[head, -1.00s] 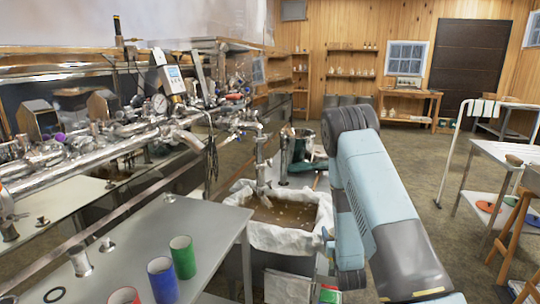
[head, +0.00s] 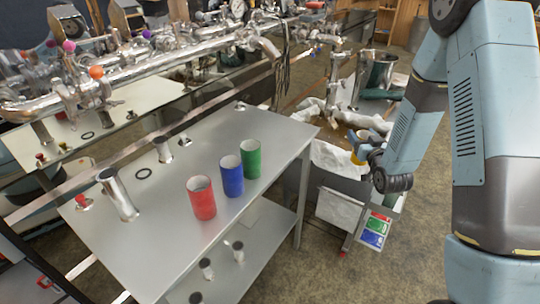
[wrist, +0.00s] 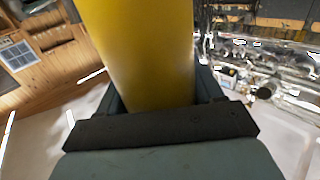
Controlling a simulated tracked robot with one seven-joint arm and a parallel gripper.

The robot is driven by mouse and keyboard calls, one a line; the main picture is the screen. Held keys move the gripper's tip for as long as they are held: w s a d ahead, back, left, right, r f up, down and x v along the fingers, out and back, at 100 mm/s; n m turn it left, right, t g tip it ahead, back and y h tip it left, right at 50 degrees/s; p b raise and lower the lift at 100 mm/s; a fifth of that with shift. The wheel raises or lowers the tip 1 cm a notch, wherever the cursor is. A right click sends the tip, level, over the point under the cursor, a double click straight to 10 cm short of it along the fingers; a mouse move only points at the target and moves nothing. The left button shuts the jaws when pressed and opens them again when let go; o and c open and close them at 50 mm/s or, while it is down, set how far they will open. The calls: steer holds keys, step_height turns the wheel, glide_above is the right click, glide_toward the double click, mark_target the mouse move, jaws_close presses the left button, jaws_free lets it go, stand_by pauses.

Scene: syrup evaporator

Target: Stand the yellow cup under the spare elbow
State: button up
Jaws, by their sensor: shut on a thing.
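The yellow cup (wrist: 140,50) fills the top middle of the wrist view, between the jaws of my gripper (wrist: 155,100), which is shut on it. In the head view only a small yellow part of the cup (head: 357,158) shows beside my gripper (head: 364,148), in front of the lined tub and right of the grey table. I cannot tell for sure which fitting is the spare elbow.
Red (head: 201,198), blue (head: 231,177) and green (head: 251,158) cups stand in a row on the grey table (head: 175,255). A dark ring (head: 144,174) and small fittings lie at its back left. The white-lined tub (head: 335,160) stands right of the table. Bare floor lies front right.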

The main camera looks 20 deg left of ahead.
steer(key=s+a+r+n+g+y, duration=0.7)
steer(key=s+a+r, duration=0.8)
steer(key=a, duration=0.3)
steer(key=shift+s+a+r+n+g+y, duration=0.35)
steer(key=shift+s+g+y, duration=0.25)
steer(key=shift+s+y, duration=0.3)
